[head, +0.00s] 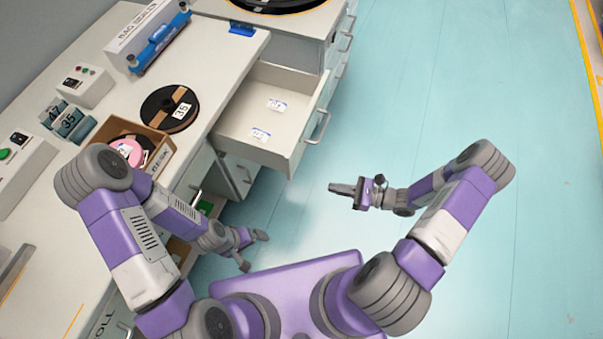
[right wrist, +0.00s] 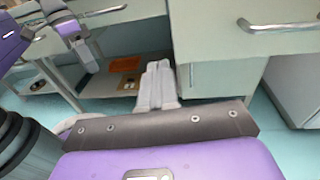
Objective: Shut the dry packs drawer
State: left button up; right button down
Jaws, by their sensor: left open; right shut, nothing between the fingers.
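An open drawer (head: 245,125) juts out from the counter in the head view, with two small white packets (head: 277,105) inside. Its front carries a metal bar handle (head: 320,126). In the right wrist view a drawer front with a bar handle (right wrist: 285,27) shows at the upper right. My right gripper (head: 333,188) is shut and empty, below and to the right of the drawer front, apart from it. It also shows in the right wrist view (right wrist: 158,68). My left gripper (head: 254,250) is open and empty, low beside the counter. I cannot read a drawer label.
The counter holds a dark reel (head: 169,109), a cardboard box (head: 140,148) with a pink roll, a bag sealer (head: 150,42) and small control boxes. A lower shelf (right wrist: 112,84) shows beneath the counter. The floor (head: 440,100) to the right is clear.

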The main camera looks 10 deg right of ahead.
aim_at(292, 165)
jog(key=w+a+t+b, duration=0.1)
jog(key=w+a, duration=0.3)
jog(key=w+a+m+t+b, duration=0.1)
jog(key=w+a, duration=0.3)
jog(key=shift+w+a+r+b, duration=0.15)
jog(key=shift+w+a+b, duration=0.15)
jog(key=shift+a+b, duration=0.1)
jog(key=shift+w+a, duration=0.25)
jog(key=shift+a, duration=0.05)
